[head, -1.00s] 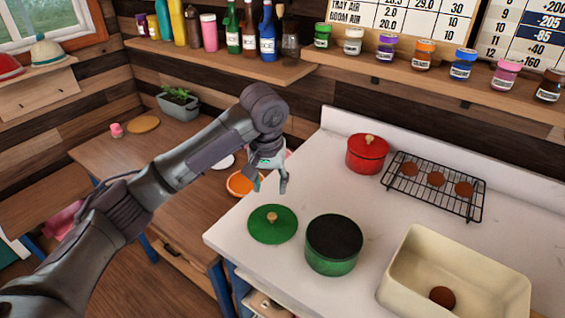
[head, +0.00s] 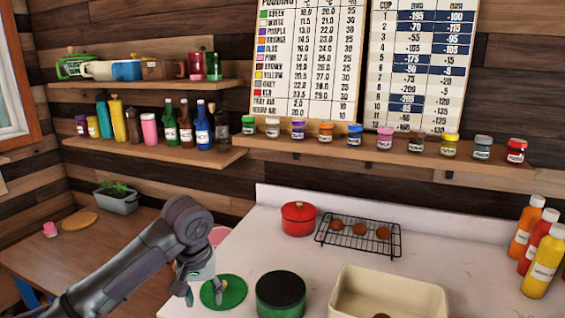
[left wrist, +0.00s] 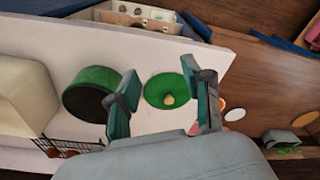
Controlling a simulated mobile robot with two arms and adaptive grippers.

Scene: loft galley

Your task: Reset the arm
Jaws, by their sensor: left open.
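My left arm (head: 135,268) comes in from the lower left in the head view. Its gripper (head: 200,292) points down beside and partly in front of the green lid (head: 235,292). In the left wrist view the gripper (left wrist: 160,75) has its two fingers spread wide with nothing between them. The green lid (left wrist: 160,88) lies flat on the white counter below, with its tan knob up. The green pot (head: 281,292) stands open to the right of the lid and shows dark inside. My right gripper is not in view.
A red pot (head: 298,218) and a black rack (head: 340,243) with brown rounds stand at the back of the white counter (head: 250,255). A cream basin (head: 390,290) is at the front right. Sauce bottles (head: 545,265) stand at the far right. Shelves with jars and bottles line the wall.

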